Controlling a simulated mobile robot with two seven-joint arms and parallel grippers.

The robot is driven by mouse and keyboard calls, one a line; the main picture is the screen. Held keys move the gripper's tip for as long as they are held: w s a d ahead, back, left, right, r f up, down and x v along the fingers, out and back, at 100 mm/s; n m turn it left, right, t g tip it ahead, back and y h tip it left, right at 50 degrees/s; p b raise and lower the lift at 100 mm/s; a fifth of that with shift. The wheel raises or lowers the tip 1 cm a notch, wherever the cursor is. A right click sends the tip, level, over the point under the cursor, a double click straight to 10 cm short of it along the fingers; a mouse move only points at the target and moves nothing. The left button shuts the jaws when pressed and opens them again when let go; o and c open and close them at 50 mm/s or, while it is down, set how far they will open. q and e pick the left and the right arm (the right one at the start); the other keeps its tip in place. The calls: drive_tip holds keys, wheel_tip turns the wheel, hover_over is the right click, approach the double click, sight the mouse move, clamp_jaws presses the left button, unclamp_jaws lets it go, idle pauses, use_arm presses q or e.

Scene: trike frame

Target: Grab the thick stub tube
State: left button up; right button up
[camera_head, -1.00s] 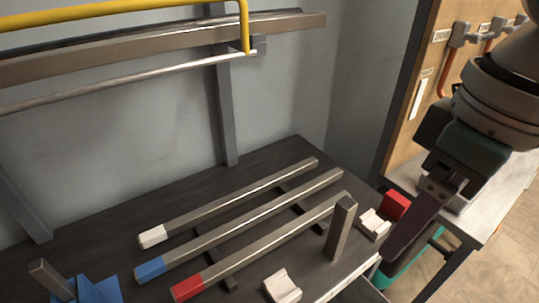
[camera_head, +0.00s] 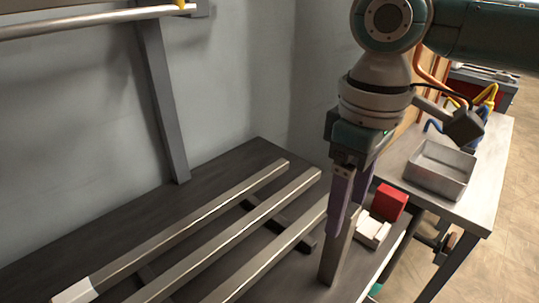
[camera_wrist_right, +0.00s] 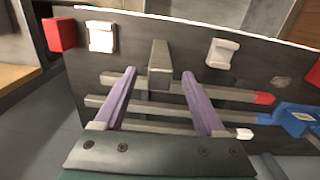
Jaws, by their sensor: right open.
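The thick stub tube (camera_head: 332,258) is a short, square grey-brown metal tube standing upright near the front right of the dark bench. My right gripper (camera_head: 345,215) points down at it, and its purple fingers hide the tube's upper part in the head view. In the right wrist view, the stub tube (camera_wrist_right: 160,68) appears in the gap between the two spread fingers of my right gripper (camera_wrist_right: 159,73), with space on both sides. The fingers are open and not closed on it. My left gripper is not in view.
Several long tubes (camera_head: 215,237) lie side by side on the bench, left of the stub. A white cradle block (camera_head: 372,232) and a red block (camera_head: 391,202) sit close to its right. A grey tray (camera_head: 441,168) stands on the side table.

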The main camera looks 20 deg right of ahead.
sight(336, 247)
wheel_tip(336, 247, down, 2)
drive_tip(key=shift+f, duration=0.1)
clamp_jaws()
idle(0.6)
idle(0.9)
